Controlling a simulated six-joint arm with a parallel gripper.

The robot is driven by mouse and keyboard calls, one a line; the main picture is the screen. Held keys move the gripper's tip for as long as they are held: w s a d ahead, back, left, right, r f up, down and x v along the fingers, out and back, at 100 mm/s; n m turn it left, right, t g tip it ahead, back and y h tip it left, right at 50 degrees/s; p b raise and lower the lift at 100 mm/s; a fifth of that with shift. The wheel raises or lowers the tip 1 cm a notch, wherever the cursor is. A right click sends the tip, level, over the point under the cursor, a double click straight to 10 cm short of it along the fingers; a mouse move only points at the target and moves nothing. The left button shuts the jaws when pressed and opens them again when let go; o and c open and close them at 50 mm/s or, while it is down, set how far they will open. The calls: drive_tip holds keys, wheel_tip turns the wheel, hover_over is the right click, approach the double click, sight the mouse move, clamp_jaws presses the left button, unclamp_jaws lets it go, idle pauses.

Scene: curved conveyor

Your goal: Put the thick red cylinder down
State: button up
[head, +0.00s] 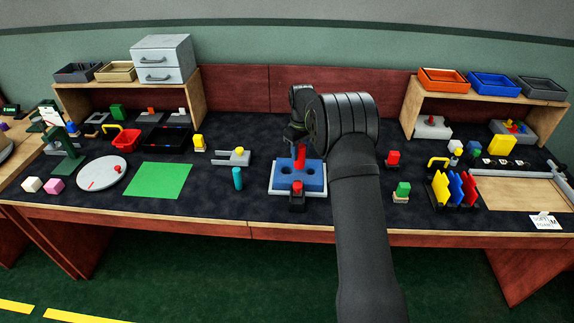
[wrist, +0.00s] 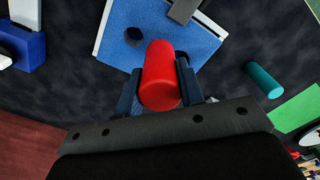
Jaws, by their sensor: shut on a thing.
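The thick red cylinder (head: 300,153) is upright in the head view, over the back part of a blue block (head: 315,183) with round holes. My gripper (head: 298,135) is shut on it, partly hidden by my arm. In the wrist view the red cylinder (wrist: 160,72) sits between the two fingers of my gripper (wrist: 160,85). I cannot tell whether the cylinder's lower end touches the block.
A teal cylinder (head: 238,178) stands left of the block, near a green mat (head: 158,180). A red-topped dark piece (head: 297,199) is at the block's front. A red piece (head: 393,158) and a green-topped stack (head: 402,191) stand to the right. Dark table shows between them.

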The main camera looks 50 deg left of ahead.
drive_tip(key=shift+s+a+f, duration=0.35)
drive_tip(key=shift+a+f, duration=0.35)
drive_tip(key=shift+f, duration=0.45)
drive_tip(key=shift+s+a+f, duration=0.4)
drive_tip(key=shift+a+f, duration=0.35)
drive_tip(key=shift+f, duration=0.4)
drive_tip(key=shift+s+a+f, duration=0.35)
drive_tip(key=shift+a+f, duration=0.35)
drive_tip(key=shift+f, duration=0.45)
drive_tip(key=shift+f, duration=0.1)
drive_tip(key=o, duration=1)
drive_tip(key=shift+o, duration=0.2)
wheel_tip(320, 180, up, 12)
wheel_tip(320, 180, down, 12)
drive_tip(key=shift+f, duration=0.25)
drive_tip(key=shift+r, duration=2.25)
